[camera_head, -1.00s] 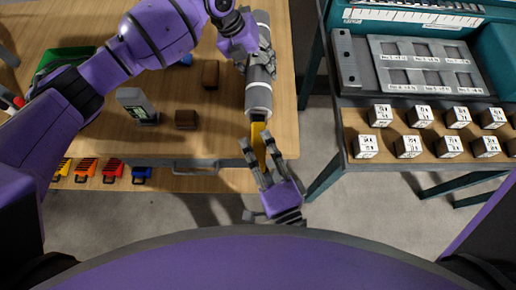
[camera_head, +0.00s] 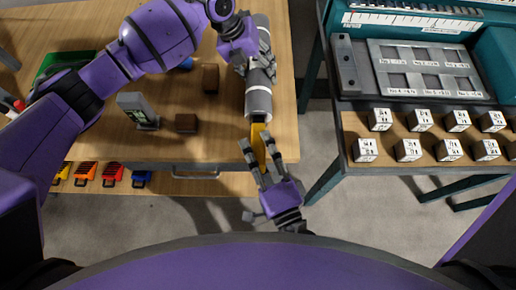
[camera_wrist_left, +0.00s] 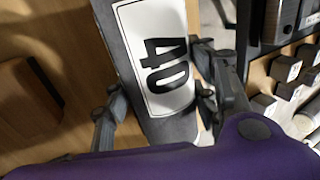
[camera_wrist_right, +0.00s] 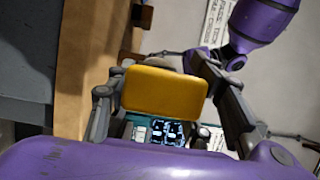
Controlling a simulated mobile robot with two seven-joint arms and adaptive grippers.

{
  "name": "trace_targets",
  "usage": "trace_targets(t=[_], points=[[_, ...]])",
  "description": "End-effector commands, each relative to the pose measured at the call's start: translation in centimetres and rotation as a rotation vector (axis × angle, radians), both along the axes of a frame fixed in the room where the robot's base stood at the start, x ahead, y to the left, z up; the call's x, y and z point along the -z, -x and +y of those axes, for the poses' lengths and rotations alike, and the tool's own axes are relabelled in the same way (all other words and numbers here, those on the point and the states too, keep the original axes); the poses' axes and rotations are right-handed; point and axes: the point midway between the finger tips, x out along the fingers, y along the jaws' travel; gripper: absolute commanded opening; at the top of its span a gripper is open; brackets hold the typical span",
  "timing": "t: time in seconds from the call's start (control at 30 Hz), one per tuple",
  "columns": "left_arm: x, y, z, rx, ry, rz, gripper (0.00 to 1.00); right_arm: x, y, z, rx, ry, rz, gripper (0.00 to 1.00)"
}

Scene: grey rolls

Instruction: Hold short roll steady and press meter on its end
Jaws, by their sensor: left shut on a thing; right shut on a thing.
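The short roll (camera_head: 259,103) is a grey cylinder with a white end band, lying along the right side of the wooden table, its near end toward me. My left gripper (camera_head: 256,62) is shut on the roll from above. A white label reading "40" shows on the roll in the left wrist view (camera_wrist_left: 160,55), between the fingers. My right gripper (camera_head: 262,160) is shut on the yellow meter (camera_head: 258,143) at the table's front edge. The meter's far end is at the roll's near end; I cannot tell whether they touch. The meter also fills the middle of the right wrist view (camera_wrist_right: 164,91).
Two brown blocks (camera_head: 210,78) and a grey device with a green display (camera_head: 138,110) stand left of the roll. A green tray (camera_head: 66,62) is at the far left. Right of a floor gap, a second bench (camera_head: 400,140) holds several white labelled cubes and a grey panel.

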Motion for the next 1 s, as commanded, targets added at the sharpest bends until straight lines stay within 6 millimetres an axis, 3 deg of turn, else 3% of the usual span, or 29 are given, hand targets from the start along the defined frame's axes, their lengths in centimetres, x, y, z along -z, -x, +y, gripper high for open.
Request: trace_targets(t=[0.4,1.0], points=[[0.0,0.3,-0.1,0.004,0.000,0.006,0.18,-0.1,-0.1,-0.1,0.002,-0.001,-0.003,0.17],[0.1,0.2,-0.1,0.002,0.000,0.005,0.18,-0.1,4.8,0.0,0.001,-0.001,-0.001,0.17]])
